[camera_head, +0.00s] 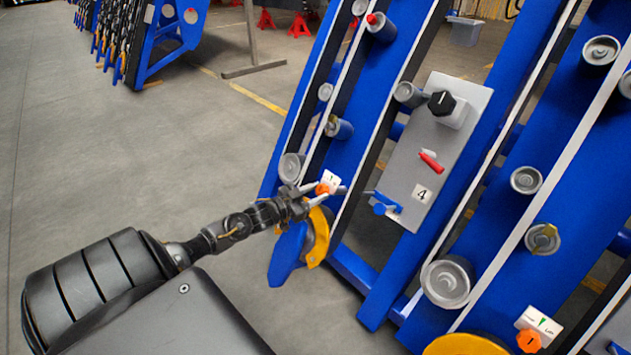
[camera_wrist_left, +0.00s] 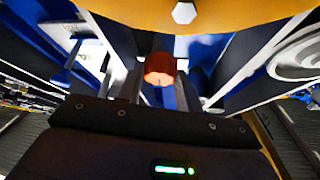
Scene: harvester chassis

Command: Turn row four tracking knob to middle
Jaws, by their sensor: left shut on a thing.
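An orange knob (camera_head: 322,188) sits beside a small white label plate (camera_head: 332,179) at the lower end of a blue row frame. My left gripper (camera_head: 324,195) is shut on this knob. In the left wrist view the orange knob (camera_wrist_left: 159,68) shows between the two fingers, with a dark mark on its face. The fingers partly hide it in the head view, and I cannot read its setting. A grey panel (camera_head: 405,165) marked 4 stands to the right, with a black knob (camera_head: 442,104), a red lever (camera_head: 431,161) and a blue valve handle (camera_head: 384,204). My right gripper is not in view.
A yellow disc (camera_head: 318,238) and a blue plate (camera_head: 288,253) lie just below the held knob. Another orange knob (camera_head: 529,341) sits by a white label at the lower right. Blue frames with grey rollers fill the right.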

